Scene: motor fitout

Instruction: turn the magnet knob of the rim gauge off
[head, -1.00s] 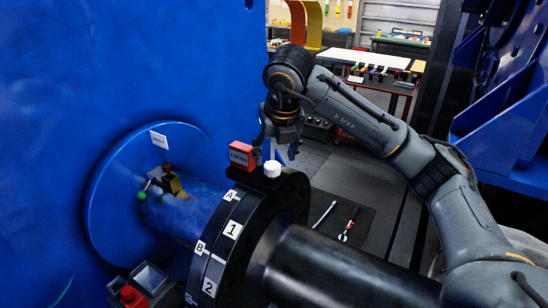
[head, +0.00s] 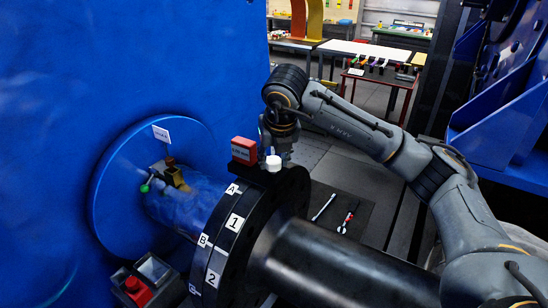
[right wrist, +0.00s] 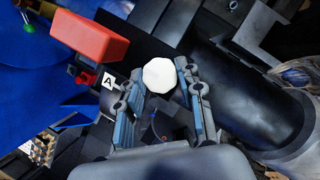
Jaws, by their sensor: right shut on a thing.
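The rim gauge, with its red box (head: 243,150), stands on top of the black flange rim (head: 290,190); its red body also shows in the right wrist view (right wrist: 88,37). A white faceted knob (head: 273,163) sits just right of the red box. In the right wrist view, the white knob (right wrist: 159,75) is between the fingertips of my right gripper (right wrist: 161,84). My right gripper (head: 278,152) comes down from behind and is shut on this knob. The knob's off mark cannot be read. My left gripper is not in view.
A blue housing wall (head: 150,60) fills the left. The black shaft (head: 340,265) runs to the lower right. A box with a red button (head: 138,290) stands at the lower left. Tools lie on a dark floor mat (head: 338,208) behind the flange.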

